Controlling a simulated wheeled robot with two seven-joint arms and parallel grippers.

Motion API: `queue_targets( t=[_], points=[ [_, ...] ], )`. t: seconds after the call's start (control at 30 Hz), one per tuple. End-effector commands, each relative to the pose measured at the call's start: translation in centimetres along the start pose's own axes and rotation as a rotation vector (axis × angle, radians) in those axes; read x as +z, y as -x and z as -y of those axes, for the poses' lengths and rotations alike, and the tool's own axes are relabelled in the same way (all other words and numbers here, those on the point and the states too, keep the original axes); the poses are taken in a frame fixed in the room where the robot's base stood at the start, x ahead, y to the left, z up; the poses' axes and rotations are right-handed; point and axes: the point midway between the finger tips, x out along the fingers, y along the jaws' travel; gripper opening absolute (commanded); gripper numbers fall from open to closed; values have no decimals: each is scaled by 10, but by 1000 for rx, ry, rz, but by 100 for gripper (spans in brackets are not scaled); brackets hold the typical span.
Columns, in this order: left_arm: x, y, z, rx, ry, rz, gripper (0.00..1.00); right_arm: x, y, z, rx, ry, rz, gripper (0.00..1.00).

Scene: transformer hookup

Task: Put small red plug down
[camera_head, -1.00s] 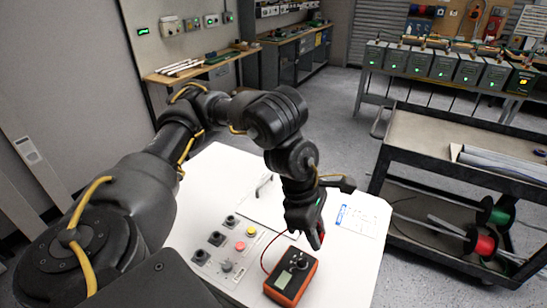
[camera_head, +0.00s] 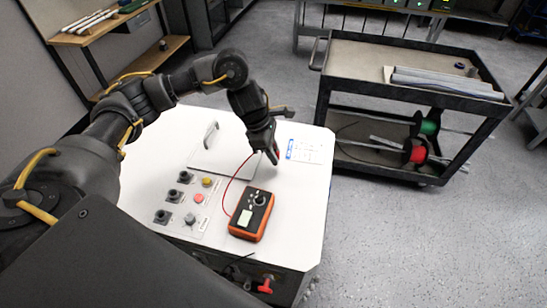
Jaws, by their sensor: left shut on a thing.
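My left gripper (camera_head: 271,155) points down over the white top of the cabinet (camera_head: 300,205), near its far side. It is shut on the small red plug (camera_head: 276,157), which shows only as a bit of red at the fingertips. A thin red lead runs from the plug down to the orange and black multimeter (camera_head: 251,215). The meter lies on the white top, nearer to me than the gripper. I cannot tell whether the plug touches the surface. My right gripper is not in view.
A button panel (camera_head: 190,205) lies left of the meter. A flat plate with a handle (camera_head: 222,160) and a printed label (camera_head: 305,150) are on the top. A red handle (camera_head: 265,286) is on the cabinet's front. A cart (camera_head: 400,110) with cable spools stands to the right.

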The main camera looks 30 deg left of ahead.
Motion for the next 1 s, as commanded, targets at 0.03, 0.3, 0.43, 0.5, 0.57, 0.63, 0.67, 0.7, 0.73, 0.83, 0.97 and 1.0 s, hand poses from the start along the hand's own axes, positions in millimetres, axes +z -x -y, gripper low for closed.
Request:
queue_targets(
  t=[0.03, 0.3, 0.43, 0.5, 0.57, 0.63, 0.67, 0.7, 0.73, 0.83, 0.97, 1.0],
  points=[
    [0, 0, 0, 0, 0, 1, 0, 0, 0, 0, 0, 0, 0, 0],
    [-10, -27, -4, -4, 4, 1, 0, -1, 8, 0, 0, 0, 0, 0],
    [-12, -34, -4, -1, 1, 1, 0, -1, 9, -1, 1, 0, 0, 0],
    [-12, -34, -5, 0, 0, 1, 0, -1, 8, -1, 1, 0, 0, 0],
    [-12, -34, -5, 0, 0, 1, 0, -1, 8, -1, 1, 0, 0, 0],
    [-12, -34, -5, 0, 0, 1, 0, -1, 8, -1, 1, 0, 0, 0],
    [-12, -34, -5, 0, 0, 1, 0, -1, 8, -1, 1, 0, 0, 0],
    [-13, -35, -5, 0, 0, 1, 0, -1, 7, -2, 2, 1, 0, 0],
    [-13, -36, -5, 0, 0, 1, 0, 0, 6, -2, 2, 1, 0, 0],
    [-14, -39, -5, 0, 0, 0, 0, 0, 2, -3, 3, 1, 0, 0],
    [-14, -37, -5, -1, 0, 0, 39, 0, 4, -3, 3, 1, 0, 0],
    [-14, -37, -5, -1, 1, 0, 44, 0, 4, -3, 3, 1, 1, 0]
  ],
)
